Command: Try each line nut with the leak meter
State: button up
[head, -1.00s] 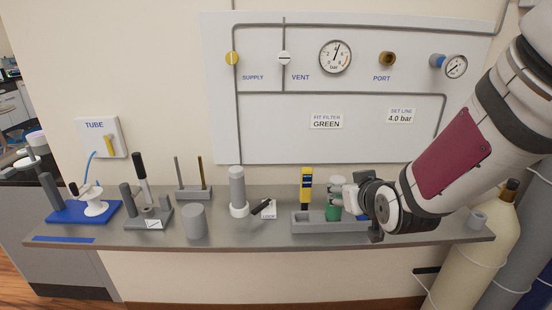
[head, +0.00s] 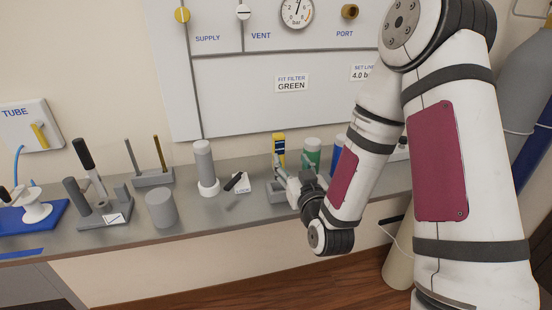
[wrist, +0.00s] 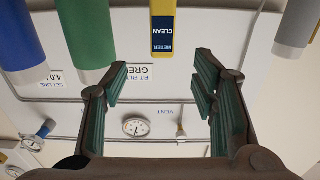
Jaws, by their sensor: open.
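The yellow leak meter (head: 279,146) stands upright in a grey rack at the back of the bench. In the wrist view its blue label reads "METER CLEAN" on the yellow body (wrist: 163,28). My gripper (head: 290,182) is in front of the rack, just below and beside the meter. In the wrist view my gripper (wrist: 160,75) is open, its fingers apart and nothing between them; the meter lies beyond the gap. Pipe lines (head: 200,98) run on the white wall panel. I cannot make out line nuts on them.
A green cylinder (head: 312,150) and a blue cylinder (head: 338,147) stand right of the meter. A grey cylinder on a white base (head: 204,165) and a black-handled tool by a card (head: 233,181) are to the left. The bench front edge is clear.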

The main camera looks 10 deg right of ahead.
aim_at(280, 143)
jog(key=w+b, duration=0.3)
jog(key=w, duration=0.3)
jog(key=shift+w, duration=0.25)
jog(key=shift+w+a+r, duration=0.1)
jog(key=shift+w, duration=1.35)
jog(key=shift+w+a, duration=0.1)
jog(key=shift+w, duration=1.3)
grip_shut()
